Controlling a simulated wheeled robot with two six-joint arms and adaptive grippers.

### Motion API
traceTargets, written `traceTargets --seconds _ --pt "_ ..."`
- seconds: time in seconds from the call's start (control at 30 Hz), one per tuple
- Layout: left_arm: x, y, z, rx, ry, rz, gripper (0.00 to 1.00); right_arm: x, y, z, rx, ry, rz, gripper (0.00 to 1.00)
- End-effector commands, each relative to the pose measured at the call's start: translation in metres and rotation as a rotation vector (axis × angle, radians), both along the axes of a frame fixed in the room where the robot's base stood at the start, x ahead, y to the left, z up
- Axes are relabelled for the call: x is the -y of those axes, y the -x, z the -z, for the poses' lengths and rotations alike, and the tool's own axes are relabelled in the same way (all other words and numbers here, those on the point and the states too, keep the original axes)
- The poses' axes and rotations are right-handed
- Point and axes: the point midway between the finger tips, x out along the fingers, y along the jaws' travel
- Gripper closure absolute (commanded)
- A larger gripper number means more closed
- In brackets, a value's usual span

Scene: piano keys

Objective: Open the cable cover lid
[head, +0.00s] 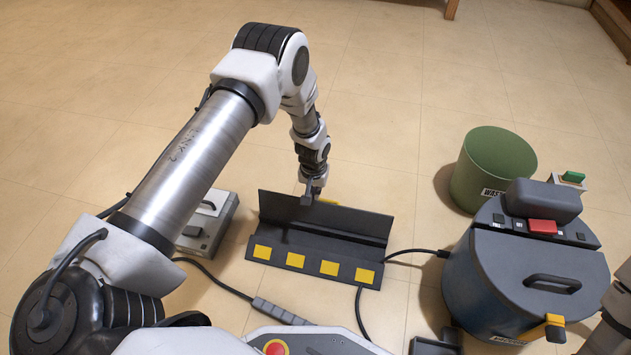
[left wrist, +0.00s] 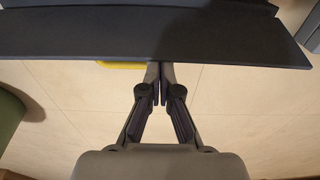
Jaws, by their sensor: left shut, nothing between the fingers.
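The cable cover (head: 318,245) is a long dark strip on the floor with several yellow squares along its front side. Its lid (head: 358,222) is a dark panel raised along the back, standing steeply away from the base, with a bit of yellow behind its top edge. My left gripper (head: 307,199) is at the lid's top edge, left of its middle. In the left wrist view the lid (left wrist: 225,48) spans the top, and the shut, empty fingertips (left wrist: 160,72) meet its edge. Whether they touch it is unclear. My right gripper does not show.
A grey box with a handle (head: 196,240) stands left of the cover. A green bin (head: 488,170) and a large dark blue drum machine (head: 520,275) stand to the right. Cables (head: 405,252) run from the cover's ends. The floor behind is clear.

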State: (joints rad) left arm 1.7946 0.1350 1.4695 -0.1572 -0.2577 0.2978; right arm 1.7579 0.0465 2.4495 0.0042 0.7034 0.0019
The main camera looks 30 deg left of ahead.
Motion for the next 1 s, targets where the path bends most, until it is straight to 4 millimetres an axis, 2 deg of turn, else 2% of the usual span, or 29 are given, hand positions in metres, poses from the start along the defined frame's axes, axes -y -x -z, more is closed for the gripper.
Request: traceTargets --seconds 0.03,0.1,0.3,0.57,0.67,1.0 --pt "0.001 0.004 -0.009 -0.002 0.000 0.001 1.00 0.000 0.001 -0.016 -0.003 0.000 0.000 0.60" --pt "0.002 0.007 -0.007 0.000 0.000 0.000 1.00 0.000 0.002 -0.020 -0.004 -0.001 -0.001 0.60" --pt "0.002 0.008 -0.001 0.000 0.000 0.000 1.00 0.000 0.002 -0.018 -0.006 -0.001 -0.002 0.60" --pt "0.002 0.008 -0.005 0.001 0.000 0.000 1.00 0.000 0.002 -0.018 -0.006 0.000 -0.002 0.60" --pt "0.003 0.008 -0.018 0.002 0.000 -0.001 1.00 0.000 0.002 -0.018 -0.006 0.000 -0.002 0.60" --pt "0.004 0.014 -0.099 0.002 0.000 0.000 1.00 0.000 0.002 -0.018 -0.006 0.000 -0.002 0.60"
